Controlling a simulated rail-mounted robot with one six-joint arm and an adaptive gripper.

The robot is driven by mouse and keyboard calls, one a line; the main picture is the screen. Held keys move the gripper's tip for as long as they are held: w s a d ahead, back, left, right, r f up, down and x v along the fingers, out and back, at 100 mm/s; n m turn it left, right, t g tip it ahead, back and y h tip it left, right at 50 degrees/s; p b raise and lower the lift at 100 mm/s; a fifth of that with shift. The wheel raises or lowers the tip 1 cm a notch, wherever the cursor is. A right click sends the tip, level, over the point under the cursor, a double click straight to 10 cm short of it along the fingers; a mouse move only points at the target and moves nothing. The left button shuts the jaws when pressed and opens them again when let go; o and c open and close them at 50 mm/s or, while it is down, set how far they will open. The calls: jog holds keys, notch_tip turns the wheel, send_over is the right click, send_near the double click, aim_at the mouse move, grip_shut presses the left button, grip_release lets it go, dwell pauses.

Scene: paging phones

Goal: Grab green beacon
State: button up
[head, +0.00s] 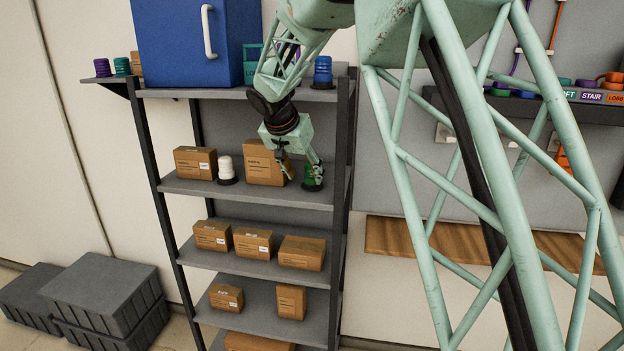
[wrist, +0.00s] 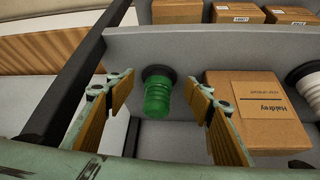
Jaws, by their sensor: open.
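The green beacon (head: 313,174) stands on the shelf at its right end in the head view, partly covered by my gripper (head: 300,177). In the wrist view the green beacon (wrist: 158,97) has a black round base and lies between the two wood-toned finger pads. My gripper (wrist: 157,118) is open, with a finger on each side of the beacon and a visible gap on both sides. Neither finger appears to touch it.
A cardboard box (wrist: 244,112) stands close beside one finger. A white beacon (head: 226,170) and another box (head: 195,162) are farther left on the same shelf (head: 270,195). A dark shelf post (head: 342,130) is close on the right. Boxes fill the lower shelves.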

aim_at(309, 172)
jog(key=shift+w+d, duration=0.2)
jog(key=shift+w, duration=0.35)
jog(key=shift+w+d, duration=0.15)
jog(key=shift+w, duration=0.35)
jog(key=shift+w, duration=0.1)
jog(key=shift+w+d, duration=0.2)
jog(key=shift+w, duration=0.25)
jog(key=shift+w+d+f+p, duration=0.2)
jog(key=shift+w+f, duration=0.15)
jog(key=shift+w, duration=0.3)
jog(key=shift+w+d+f+p, duration=0.2)
jog(key=shift+w+f, duration=0.15)
jog(key=shift+w, duration=0.3)
jog(key=shift+w+d+f, duration=0.15)
jog(key=shift+w+f, duration=0.2)
jog(key=shift+f, duration=0.2)
jog(key=shift+c, duration=0.5)
jog(key=c, duration=1.1)
